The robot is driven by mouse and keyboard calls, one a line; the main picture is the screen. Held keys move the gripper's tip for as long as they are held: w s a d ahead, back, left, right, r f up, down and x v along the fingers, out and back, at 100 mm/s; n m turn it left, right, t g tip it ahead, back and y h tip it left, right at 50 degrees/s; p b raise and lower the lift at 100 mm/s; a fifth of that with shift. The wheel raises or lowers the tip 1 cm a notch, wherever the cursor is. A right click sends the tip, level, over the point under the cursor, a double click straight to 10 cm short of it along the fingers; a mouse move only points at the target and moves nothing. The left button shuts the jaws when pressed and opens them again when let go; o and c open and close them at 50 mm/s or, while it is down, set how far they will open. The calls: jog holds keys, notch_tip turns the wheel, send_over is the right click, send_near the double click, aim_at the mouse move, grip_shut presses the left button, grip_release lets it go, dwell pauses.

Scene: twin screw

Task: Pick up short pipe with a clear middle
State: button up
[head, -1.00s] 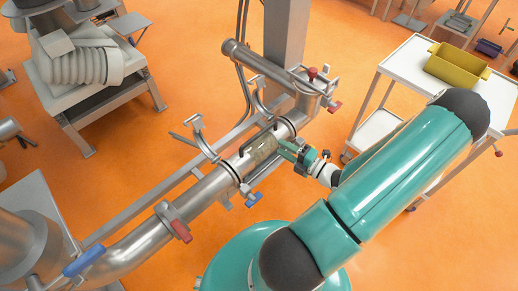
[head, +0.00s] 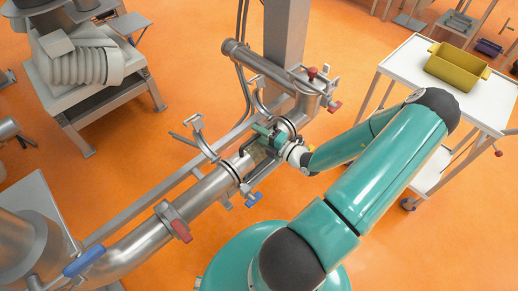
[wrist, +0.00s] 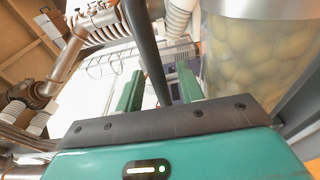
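The short pipe with a clear middle (head: 257,155) sits in the line of steel piping at the centre of the head view. My gripper and wrist hide part of it. In the wrist view its clear wall (wrist: 258,60) fills the upper right, with pale, cloudy contents. A dark bar, apparently its handle (wrist: 148,50), runs between my fingers. My gripper (wrist: 160,88) is open, with a green finger on each side of the bar and visible gaps. In the head view my gripper (head: 262,134) is over the pipe's upper side.
Open clamps on arms (head: 197,125) stand beside the pipe line. A red-handled valve (head: 312,75) is at its upper right end. A steel post (head: 286,45) rises behind. A white cart (head: 420,75) with a yellow bin (head: 457,65) stands at the right. Orange floor lies between.

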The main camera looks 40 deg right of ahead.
grip_shut()
dwell(1.3)
